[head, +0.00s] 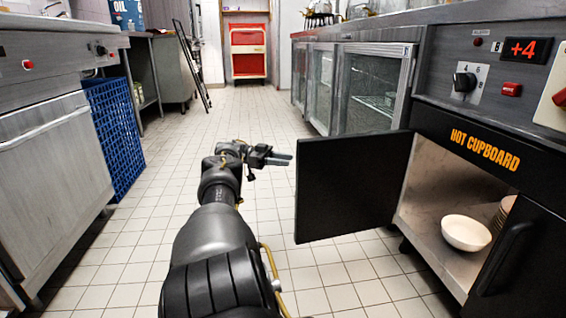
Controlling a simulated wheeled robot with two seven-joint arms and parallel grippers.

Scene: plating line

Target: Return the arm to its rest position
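My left arm (215,235) reaches forward from the bottom middle of the head view over the tiled floor. My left gripper (281,159) is at its far end, pointing right, with nothing visible in it. Its fingers look close together, but it is too small to tell whether they are open or shut. It appears left of the open cupboard door (350,190), and I see a gap between them in the picture. My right gripper is not in view.
The hot cupboard (485,150) at the right stands open, with a white bowl (466,233) and stacked plates (503,212) inside. A blue crate (114,135) stands by the left counter (50,140). The tiled aisle (240,110) ahead is clear up to a red cabinet (248,50).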

